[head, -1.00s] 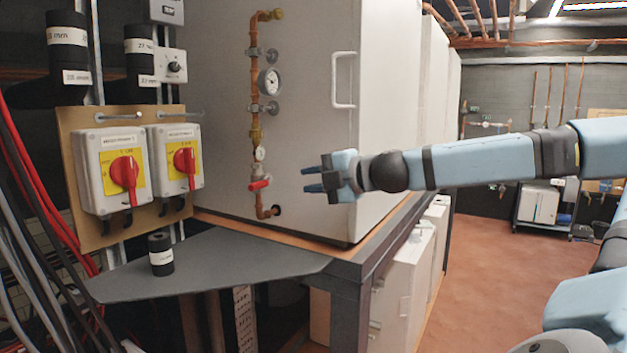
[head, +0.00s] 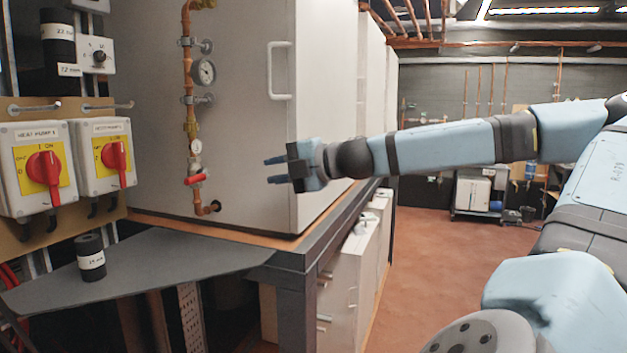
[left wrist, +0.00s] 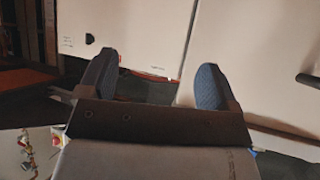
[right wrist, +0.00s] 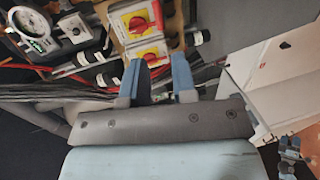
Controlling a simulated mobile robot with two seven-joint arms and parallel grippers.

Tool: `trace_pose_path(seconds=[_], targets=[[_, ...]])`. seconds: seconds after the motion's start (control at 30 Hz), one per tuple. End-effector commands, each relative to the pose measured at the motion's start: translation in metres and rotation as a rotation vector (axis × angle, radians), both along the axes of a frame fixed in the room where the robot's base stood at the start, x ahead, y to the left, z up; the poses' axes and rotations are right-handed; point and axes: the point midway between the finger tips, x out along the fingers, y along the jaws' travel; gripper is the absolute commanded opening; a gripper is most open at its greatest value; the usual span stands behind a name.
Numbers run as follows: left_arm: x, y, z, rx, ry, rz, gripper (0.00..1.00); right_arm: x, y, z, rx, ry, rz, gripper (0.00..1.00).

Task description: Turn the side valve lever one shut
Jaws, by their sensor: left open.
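The side valve's red lever (head: 195,179) sits low on a vertical copper pipe (head: 189,110) on the white cabinet's face. The lever lies roughly crosswise to the pipe, a little tilted. My right gripper (head: 274,170) is to the right of the lever in the head view, apart from it, its fingers pointing left. Its two fingers stand apart and empty; they also show in the right wrist view (right wrist: 159,72), where I cannot make out the lever. My left gripper (left wrist: 158,80) is wide open and empty in the left wrist view, facing pale panels. It does not show in the head view.
Two red rotary switches (head: 43,170) (head: 117,155) are on the left board. A black cylinder (head: 90,257) stands on the grey shelf (head: 180,250) below the pipe. A white handle (head: 280,70) juts from the cabinet. The floor at right is open.

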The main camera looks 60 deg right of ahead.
Motion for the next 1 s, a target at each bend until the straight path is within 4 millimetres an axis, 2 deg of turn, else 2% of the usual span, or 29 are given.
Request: trace_pose_path(seconds=[0.23, 0.6, 0.73, 1.0], targets=[[0.000, 0.000, -0.013, 0.000, 0.000, 0.000, 0.85, -0.036, -0.003, -0.001, 0.000, -0.002, -0.003, 0.26], [0.001, 0.000, -0.020, -0.001, -0.003, 0.000, 0.85, -0.085, -0.007, 0.000, -0.001, -0.001, -0.003, 0.26], [0.001, 0.000, -0.019, -0.001, -0.005, 0.000, 0.85, -0.092, -0.007, 0.000, 0.001, -0.001, -0.002, 0.26], [0.001, 0.000, -0.019, -0.001, -0.004, 0.000, 0.85, -0.092, -0.007, 0.000, 0.001, -0.001, 0.000, 0.26]])
